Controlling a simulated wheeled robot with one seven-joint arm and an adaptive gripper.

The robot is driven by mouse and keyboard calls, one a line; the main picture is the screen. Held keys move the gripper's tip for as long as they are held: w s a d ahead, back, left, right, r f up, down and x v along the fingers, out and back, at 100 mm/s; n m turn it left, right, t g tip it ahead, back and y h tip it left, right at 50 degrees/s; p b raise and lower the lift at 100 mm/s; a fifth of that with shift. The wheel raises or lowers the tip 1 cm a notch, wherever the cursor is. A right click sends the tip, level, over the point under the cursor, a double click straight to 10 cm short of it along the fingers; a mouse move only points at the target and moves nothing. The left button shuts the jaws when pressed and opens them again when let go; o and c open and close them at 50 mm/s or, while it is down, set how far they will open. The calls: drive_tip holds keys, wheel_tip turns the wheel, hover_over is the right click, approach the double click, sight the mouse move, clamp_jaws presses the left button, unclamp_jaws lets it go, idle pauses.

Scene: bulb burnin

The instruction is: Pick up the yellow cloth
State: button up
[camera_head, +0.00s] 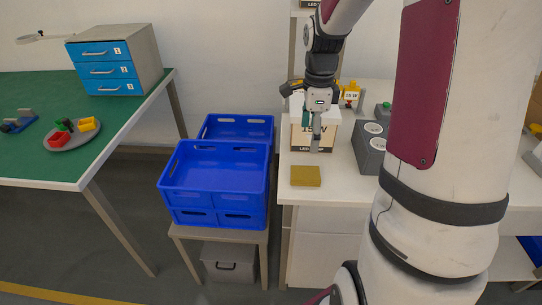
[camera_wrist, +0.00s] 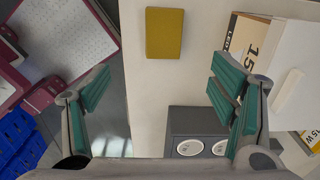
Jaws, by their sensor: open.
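The yellow cloth (camera_head: 306,176) lies flat as a folded rectangle on the white bench top, near its front left corner. It also shows in the wrist view (camera_wrist: 165,33), at the top middle, beyond the fingertips. My gripper (camera_head: 316,132) is above the bench and behind the cloth in the head view, in front of a box. In the wrist view my gripper (camera_wrist: 157,90) has its teal-padded fingers wide apart with nothing between them. The cloth is apart from both fingers and fully visible.
A white and tan LED lamp box (camera_head: 299,135) stands behind the cloth. A grey block with round white sockets (camera_head: 371,146) is to the right. Blue crates (camera_head: 213,180) stand left of the bench. Bare bench top surrounds the cloth.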

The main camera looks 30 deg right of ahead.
hover_over(306, 172)
drive_tip(key=shift+m, duration=0.3)
drive_tip(key=f, duration=0.8)
drive_tip(key=shift+s+a+f+b, duration=0.2)
drive_tip(key=shift+s+f+b, duration=0.05)
drive_tip(key=shift+f+b, duration=0.05)
drive_tip(key=shift+w+d+f, duration=0.1)
drive_tip(key=shift+f, duration=1.35)
drive_tip(key=shift+w+d+f, duration=0.1)
drive_tip(key=shift+f, duration=1.35)
drive_tip(key=c, duration=1.2)
drive_tip(key=shift+r, duration=0.1)
drive_tip(key=shift+c, duration=0.2)
